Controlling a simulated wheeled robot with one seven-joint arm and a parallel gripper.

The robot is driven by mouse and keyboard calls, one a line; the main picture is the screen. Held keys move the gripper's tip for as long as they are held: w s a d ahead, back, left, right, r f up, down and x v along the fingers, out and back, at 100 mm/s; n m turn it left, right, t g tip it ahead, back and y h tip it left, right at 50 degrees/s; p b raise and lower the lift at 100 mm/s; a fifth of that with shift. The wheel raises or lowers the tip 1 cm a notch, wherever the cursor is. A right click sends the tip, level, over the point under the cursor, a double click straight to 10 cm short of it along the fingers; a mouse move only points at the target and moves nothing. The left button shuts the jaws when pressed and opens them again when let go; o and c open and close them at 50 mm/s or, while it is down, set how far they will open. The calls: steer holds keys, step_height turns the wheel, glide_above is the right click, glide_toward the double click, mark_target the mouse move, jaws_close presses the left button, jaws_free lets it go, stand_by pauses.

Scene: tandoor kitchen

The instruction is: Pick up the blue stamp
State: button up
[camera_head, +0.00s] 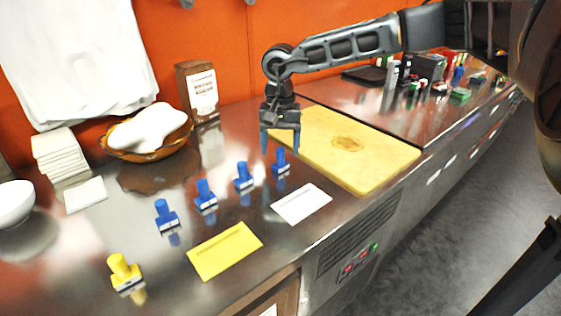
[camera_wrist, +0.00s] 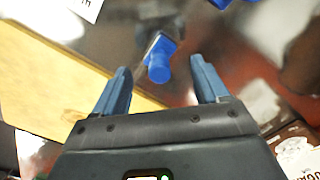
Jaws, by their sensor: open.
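Several blue stamps stand upright in a slanting row on the steel counter. In the head view they are a near-left one (camera_head: 167,215), a second (camera_head: 206,195), a third (camera_head: 244,177) and a far-right one (camera_head: 281,163). My gripper (camera_head: 280,143) points down above the counter by the far-right stamp, its blue fingers open. In the wrist view, one blue stamp (camera_wrist: 159,58) shows between and beyond the open fingertips (camera_wrist: 163,75), with nothing held. Part of another blue stamp (camera_wrist: 222,3) shows at the top edge.
A yellow stamp (camera_head: 124,272) stands at the near left. A yellow card (camera_head: 225,250) and a white card (camera_head: 301,204) lie in front of the row. A wooden board (camera_head: 376,160) lies to the right. Behind are a bowl (camera_head: 150,153) with white contents and a brown box (camera_head: 197,91).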

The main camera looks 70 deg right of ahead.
mark_target(281, 149)
steer(key=shift+f+p, duration=0.45)
steer(key=shift+f, duration=1.9)
steer(key=shift+c, duration=0.3)
steer(key=c, duration=0.8)
steer(key=shift+r, duration=0.1)
steer(key=shift+c, duration=0.2)
steer(key=shift+r, duration=0.45)
step_height(281, 149, up, 3)
steer(key=shift+d+f+b, duration=0.1)
steer(key=shift+f+b, duration=0.05)
steer(key=shift+b, duration=0.3)
steer(key=s+d+r, duration=0.1)
steer(key=d+r, duration=0.1)
steer(key=d, duration=0.1)
steer(key=s+d+r+b, duration=0.1)
steer(key=s+d+r, duration=0.1)
steer(key=d+r, duration=0.1)
steer(key=s+d+r, duration=0.1)
steer(key=d+r, duration=0.1)
steer(key=d, duration=0.2)
steer(key=shift+s+d+r+b, duration=0.15)
steer(key=shift+s+d+b, duration=0.15)
steer(key=shift+s+b, duration=0.05)
